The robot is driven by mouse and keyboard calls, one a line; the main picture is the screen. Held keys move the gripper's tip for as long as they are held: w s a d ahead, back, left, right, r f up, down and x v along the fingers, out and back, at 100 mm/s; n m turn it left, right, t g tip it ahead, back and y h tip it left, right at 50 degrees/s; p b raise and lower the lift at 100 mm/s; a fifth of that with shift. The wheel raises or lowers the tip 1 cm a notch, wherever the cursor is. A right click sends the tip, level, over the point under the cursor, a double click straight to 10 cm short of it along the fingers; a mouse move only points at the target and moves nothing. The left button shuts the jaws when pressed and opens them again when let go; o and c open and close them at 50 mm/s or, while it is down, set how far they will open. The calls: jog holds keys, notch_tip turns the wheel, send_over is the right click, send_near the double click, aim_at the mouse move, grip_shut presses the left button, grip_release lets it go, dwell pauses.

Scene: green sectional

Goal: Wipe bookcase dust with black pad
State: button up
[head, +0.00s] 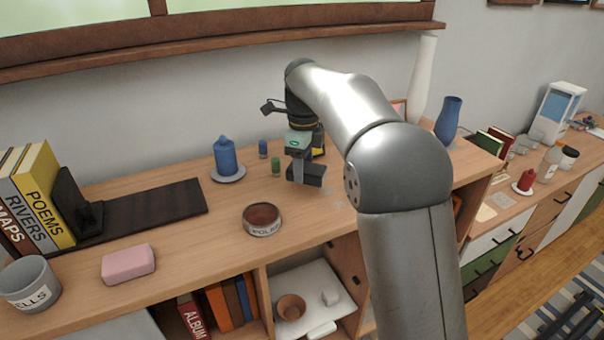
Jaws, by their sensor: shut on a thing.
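My gripper (300,165) is over the wooden bookcase top (190,248), right of the blue candle, pointing down. It is shut on a dark block, which looks like the black pad (312,180). The pad is at or just above the surface; I cannot tell whether it touches. Faint pale marks, perhaps dust (338,194), show on the wood just right of the pad. My arm hides part of the bookcase top to the right.
A blue candle (225,156) on a saucer and small blue and green pieces (276,164) are close on the left. A pink block (128,264), books (38,198) and blue vase (448,120) stand farther off.

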jog(key=shift+r, duration=1.95)
